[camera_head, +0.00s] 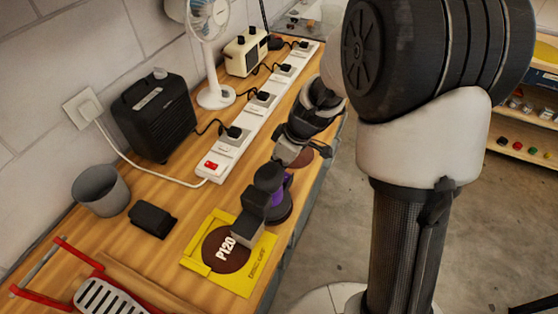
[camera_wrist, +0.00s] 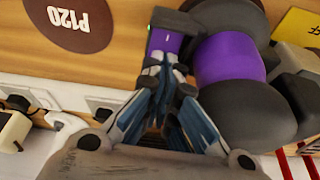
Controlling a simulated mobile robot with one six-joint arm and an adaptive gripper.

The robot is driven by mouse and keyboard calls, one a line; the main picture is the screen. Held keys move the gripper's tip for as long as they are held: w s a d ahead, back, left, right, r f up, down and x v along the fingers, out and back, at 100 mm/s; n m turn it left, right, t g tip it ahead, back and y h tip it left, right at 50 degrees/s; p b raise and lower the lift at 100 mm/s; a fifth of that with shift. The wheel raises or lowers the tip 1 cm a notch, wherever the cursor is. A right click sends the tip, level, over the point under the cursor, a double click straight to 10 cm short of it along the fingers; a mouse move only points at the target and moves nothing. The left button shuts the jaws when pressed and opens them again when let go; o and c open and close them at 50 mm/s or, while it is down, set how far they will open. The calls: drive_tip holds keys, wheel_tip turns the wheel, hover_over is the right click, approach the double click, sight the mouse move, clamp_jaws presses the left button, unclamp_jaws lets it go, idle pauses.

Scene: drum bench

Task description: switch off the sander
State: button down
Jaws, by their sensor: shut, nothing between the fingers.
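The sander (camera_head: 268,190), dark grey with a purple band, stands on the wooden bench beside a yellow sheet. In the wrist view the sander's purple body (camera_wrist: 230,60) fills the right of centre. A smaller dark and purple part (camera_wrist: 165,42) lies just beyond my fingertips. My gripper (camera_head: 288,158) is close behind the sander in the head view. In the wrist view my gripper (camera_wrist: 168,72) is shut and empty, its tips close to that part; I cannot tell whether they touch. No switch on the sander is clearly readable.
A white power strip (camera_head: 232,145) with a red switch (camera_head: 211,166) and several plugs runs along the bench. The yellow sheet (camera_head: 257,265) bears a brown P120 disc. A black heater (camera_head: 158,118), grey cup (camera_head: 100,190) and white fan (camera_head: 216,97) stand near the wall.

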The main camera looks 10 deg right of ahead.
drive_tip(key=shift+f, duration=0.1)
drive_tip(key=shift+w+a+f+b, duration=0.1)
drive_tip(key=shift+a+f+b, duration=0.15)
drive_tip(key=shift+f+b, duration=0.4)
drive_tip(key=shift+r, duration=0.3)
drive_tip(key=shift+d, duration=0.1)
drive_tip(key=shift+s+d, duration=0.1)
drive_tip(key=shift+s, duration=0.1)
drive_tip(key=shift+s+d+r+b, duration=0.15)
drive_tip(key=shift+s+d+b, duration=0.2)
drive_tip(key=shift+d, duration=0.1)
drive_tip(key=shift+r, duration=0.1)
